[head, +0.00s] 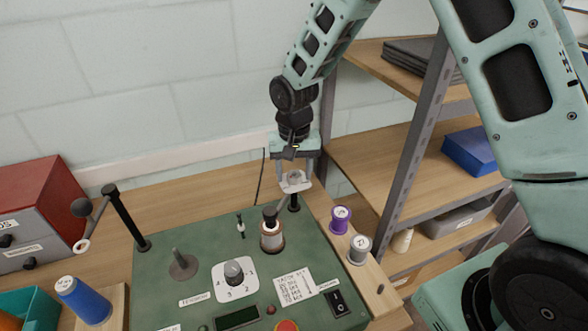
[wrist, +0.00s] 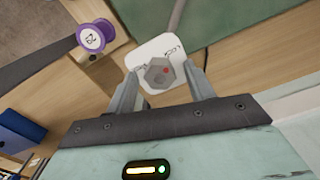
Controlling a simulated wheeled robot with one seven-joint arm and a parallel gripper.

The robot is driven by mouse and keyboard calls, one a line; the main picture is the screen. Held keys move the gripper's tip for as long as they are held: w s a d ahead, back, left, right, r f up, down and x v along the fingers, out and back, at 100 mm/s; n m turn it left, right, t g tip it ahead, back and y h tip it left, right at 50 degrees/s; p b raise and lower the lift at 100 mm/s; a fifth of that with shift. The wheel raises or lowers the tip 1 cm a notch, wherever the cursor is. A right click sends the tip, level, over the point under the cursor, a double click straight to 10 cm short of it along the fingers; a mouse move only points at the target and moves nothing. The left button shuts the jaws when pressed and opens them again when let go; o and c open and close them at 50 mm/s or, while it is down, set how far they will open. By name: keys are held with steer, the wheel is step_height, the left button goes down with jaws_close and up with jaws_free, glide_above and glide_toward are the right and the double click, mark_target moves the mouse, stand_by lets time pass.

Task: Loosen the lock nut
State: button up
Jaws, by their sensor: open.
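My gripper (wrist: 160,72) is open, with one finger on each side of the nut. Whether the fingers touch it I cannot tell. In the head view my gripper (head: 295,182) points down over the white plate at the top of a dark post, at the back right corner of the green machine (head: 205,250). The nut is small there and partly hidden by the fingers.
A purple spool (head: 340,219) and a grey spool (head: 358,248) stand on the wooden strip right of the machine. A brown-and-white spool (head: 271,237) stands on the machine. A black post (head: 127,217) rises at its back left. Shelving (head: 412,150) stands close on the right.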

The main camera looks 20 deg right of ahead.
steer(key=c, duration=1)
steer(key=shift+n, duration=0.3)
steer(key=n, duration=0.4)
steer(key=shift+w, duration=0.1)
steer(key=n, duration=0.5)
steer(key=shift+r+n, duration=0.1)
steer(key=shift+n, duration=0.3)
steer(key=n, duration=0.3)
steer(key=shift+n+p, duration=0.3)
steer(key=shift+p, duration=0.05)
steer(key=n+p, duration=0.1)
steer(key=n, duration=0.2)
steer(key=shift+r+n, duration=0.1)
steer(key=shift+n, duration=0.2)
steer(key=n+p, duration=0.2)
steer(key=n, duration=0.4)
steer(key=shift+o, duration=0.2)
steer(key=shift+n, duration=0.3)
